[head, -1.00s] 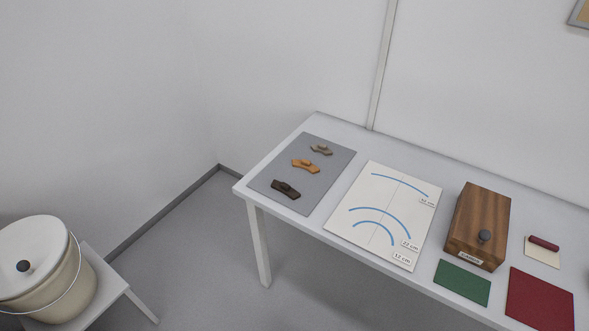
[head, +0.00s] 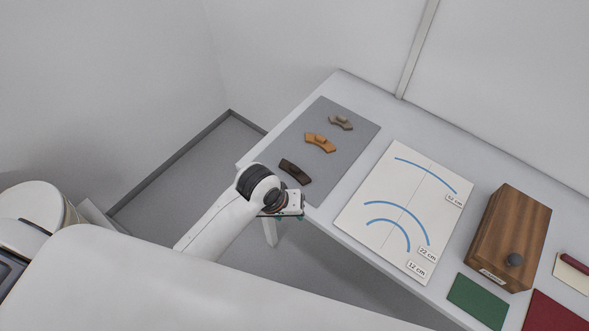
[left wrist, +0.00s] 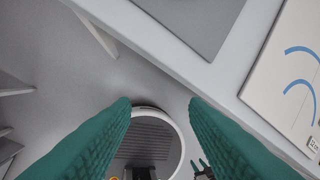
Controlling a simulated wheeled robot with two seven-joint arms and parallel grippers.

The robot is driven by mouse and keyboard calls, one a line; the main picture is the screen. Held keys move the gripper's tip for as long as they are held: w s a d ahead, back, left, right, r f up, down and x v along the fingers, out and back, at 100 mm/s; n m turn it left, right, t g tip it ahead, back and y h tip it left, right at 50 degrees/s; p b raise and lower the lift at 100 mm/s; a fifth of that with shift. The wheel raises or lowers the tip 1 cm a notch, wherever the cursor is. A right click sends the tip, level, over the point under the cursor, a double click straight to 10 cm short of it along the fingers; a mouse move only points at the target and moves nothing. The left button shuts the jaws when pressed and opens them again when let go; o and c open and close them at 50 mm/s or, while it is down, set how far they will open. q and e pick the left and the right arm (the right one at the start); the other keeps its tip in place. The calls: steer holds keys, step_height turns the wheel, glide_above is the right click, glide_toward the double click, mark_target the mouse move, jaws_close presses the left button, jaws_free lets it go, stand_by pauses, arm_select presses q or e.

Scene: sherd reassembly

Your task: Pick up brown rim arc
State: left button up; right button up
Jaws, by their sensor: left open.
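Three curved sherds lie apart in a row on a grey mat (head: 345,160). The nearest is a dark brown arc (head: 295,171), the middle one an orange-brown arc (head: 320,142), the farthest a grey-brown arc (head: 341,123). Each has a small raised lump on top. My left gripper (head: 284,214) is at the table's front-left edge, just nearer than the dark brown arc and apart from it. In the left wrist view its two green fingers (left wrist: 160,103) are spread with nothing between them. That view shows a bare part of the mat and no sherd.
A white sheet (head: 385,170) with blue arcs lies right of the mat. A wooden box (head: 508,235) with a dark knob, a green mat (head: 478,300) and a red mat (head: 545,312) are farther right. Walls close off the back.

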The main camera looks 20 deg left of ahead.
arm_select(q)
step_height(320, 180, up, 4)
steer(key=w+d, duration=0.1)
step_height(320, 180, up, 7)
steer(key=n+g+y, duration=0.2)
steer(key=n, duration=0.8)
glide_above(295, 167)
steer(key=f, duration=0.6)
steer(key=shift+w+d+f, duration=0.15)
steer(key=shift+w, duration=0.05)
steer(key=f, duration=0.4)
steer(key=shift+s+p, duration=0.3)
steer(key=shift+p, duration=0.05)
steer(key=shift+f, duration=0.6)
steer(key=c, duration=0.8)
arm_select(e)
steer(key=shift+w+r, duration=0.45)
steer(key=shift+w, duration=0.05)
arm_select(q)
steer(key=shift+r, duration=0.1)
steer(key=shift+c, duration=0.2)
